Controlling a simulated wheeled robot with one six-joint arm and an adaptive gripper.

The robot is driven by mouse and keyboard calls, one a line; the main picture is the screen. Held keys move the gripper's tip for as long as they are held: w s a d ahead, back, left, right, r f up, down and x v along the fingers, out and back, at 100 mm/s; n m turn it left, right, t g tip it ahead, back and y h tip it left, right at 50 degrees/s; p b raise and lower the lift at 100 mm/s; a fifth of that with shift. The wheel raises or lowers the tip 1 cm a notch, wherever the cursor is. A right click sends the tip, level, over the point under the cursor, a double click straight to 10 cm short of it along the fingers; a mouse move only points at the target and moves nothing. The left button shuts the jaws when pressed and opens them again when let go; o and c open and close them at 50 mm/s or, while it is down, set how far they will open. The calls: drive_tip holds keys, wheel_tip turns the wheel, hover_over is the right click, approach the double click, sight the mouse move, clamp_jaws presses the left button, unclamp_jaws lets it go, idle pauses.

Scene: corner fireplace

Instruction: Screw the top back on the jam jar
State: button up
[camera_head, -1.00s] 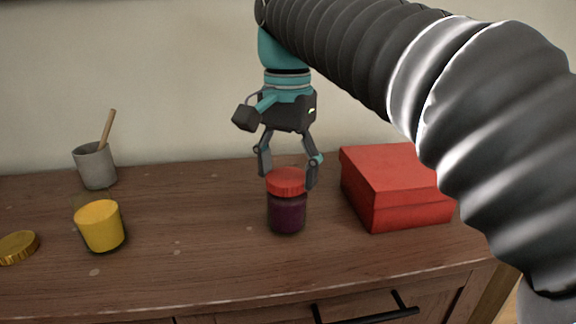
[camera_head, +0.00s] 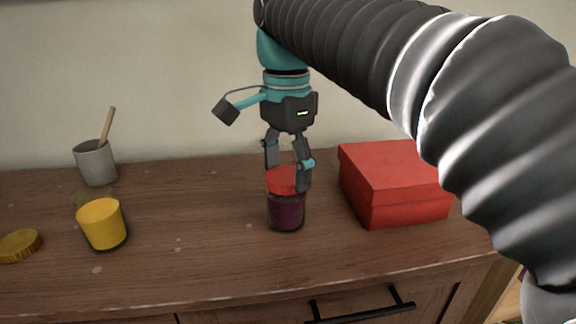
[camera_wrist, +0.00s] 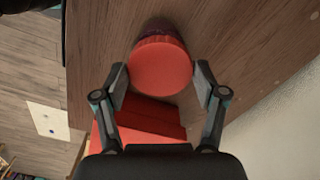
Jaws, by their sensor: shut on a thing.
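The jam jar (camera_head: 286,213) holds dark purple jam and stands upright on the wooden cabinet top. Its red lid (camera_head: 281,181) sits on the jar's mouth; whether it is threaded tight cannot be told. My gripper (camera_head: 286,182) comes down from above with its fingers on either side of the lid, shut on it. In the wrist view the round red lid (camera_wrist: 160,67) lies between the two fingertips, with a sliver of the dark jar (camera_wrist: 158,28) showing past its edge.
A red box (camera_head: 395,180) stands close to the right of the jar. To the left are a yellow jar (camera_head: 102,226), a gold lid (camera_head: 19,245) lying flat, and a grey cup (camera_head: 95,164) with a wooden stick (camera_head: 107,126). The cabinet top (camera_head: 200,240) between them is clear.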

drive_tip(key=shift+f, duration=0.2)
drive_tip(key=shift+m, duration=1.6)
drive_tip(key=shift+m, duration=1.5)
drive_tip(key=shift+m, duration=1.5)
drive_tip(key=o, duration=1.3)
drive_tip(key=shift+r, duration=0.1)
